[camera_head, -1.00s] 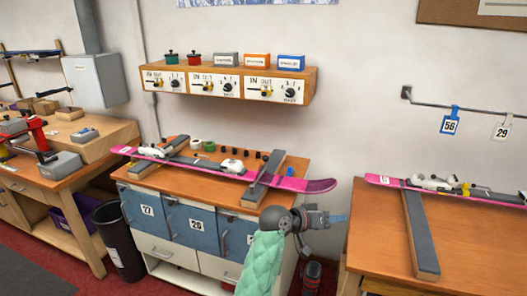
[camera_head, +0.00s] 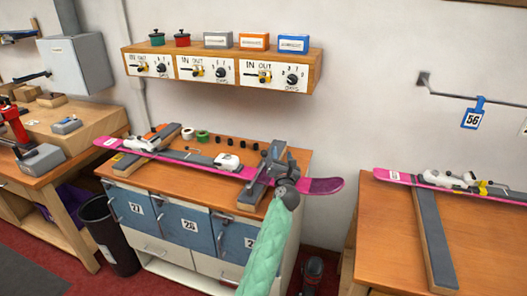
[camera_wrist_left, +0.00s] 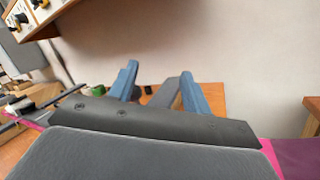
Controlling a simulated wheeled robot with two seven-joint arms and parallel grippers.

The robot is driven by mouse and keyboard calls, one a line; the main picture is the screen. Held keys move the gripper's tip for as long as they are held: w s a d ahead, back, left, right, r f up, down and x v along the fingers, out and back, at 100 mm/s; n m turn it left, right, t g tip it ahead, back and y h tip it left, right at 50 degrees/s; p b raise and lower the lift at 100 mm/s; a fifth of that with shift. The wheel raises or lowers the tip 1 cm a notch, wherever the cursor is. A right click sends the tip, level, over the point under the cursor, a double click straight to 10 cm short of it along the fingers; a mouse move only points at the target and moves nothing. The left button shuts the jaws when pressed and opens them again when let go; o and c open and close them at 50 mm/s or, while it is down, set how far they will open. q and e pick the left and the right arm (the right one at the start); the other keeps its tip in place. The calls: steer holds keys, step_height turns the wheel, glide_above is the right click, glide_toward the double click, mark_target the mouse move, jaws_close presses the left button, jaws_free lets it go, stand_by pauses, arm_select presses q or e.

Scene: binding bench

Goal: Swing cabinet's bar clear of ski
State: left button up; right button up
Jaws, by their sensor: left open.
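The cabinet (camera_head: 165,253) has blue numbered doors and a wooden top. A pink ski (camera_head: 322,186) lies along its top, its right end past the cabinet's edge. A grey bar (camera_head: 249,196) on a wooden base crosses the ski near that end. My left gripper (camera_head: 276,155) is over the bar and ski and hides part of both. In the left wrist view its two blue fingers (camera_wrist_left: 160,76) are spread apart, with a grey piece (camera_wrist_left: 168,92), seemingly the bar, between them; contact cannot be told. The ski (camera_wrist_left: 298,158) shows below. My right gripper is out of view.
A wooden shelf (camera_head: 220,88) with dials and small boxes hangs above the cabinet. Several dark knobs and rolls of tape (camera_head: 202,136) lie behind the ski. Another bench (camera_head: 400,255) at right holds a second pink ski. A black bin (camera_head: 108,235) stands left.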

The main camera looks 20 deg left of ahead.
mark_target(265, 155)
arm_select(q)
steer(key=a+f+n+g+y, duration=0.1)
steer(key=n, duration=0.1)
steer(key=s+a+f+n+g+y, duration=0.1)
steer(key=n, duration=0.1)
steer(key=s+a+f+n+g+y, duration=0.1)
steer(key=a+g, duration=0.1)
steer(key=shift+f+n, duration=0.3)
steer(key=shift+n, duration=0.1)
steer(key=shift+w+a, duration=0.15)
steer(key=shift+w, duration=0.1)
steer(key=p+x, duration=0.2)
steer(key=x, duration=0.4)
steer(key=shift+w, duration=0.1)
steer(key=shift+w+a, duration=0.4)
steer(key=shift+w, duration=0.15)
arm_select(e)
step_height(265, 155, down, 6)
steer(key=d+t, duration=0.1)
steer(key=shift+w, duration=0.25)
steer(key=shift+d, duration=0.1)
arm_select(q)
steer(key=shift+c, duration=0.4)
jaws_close()
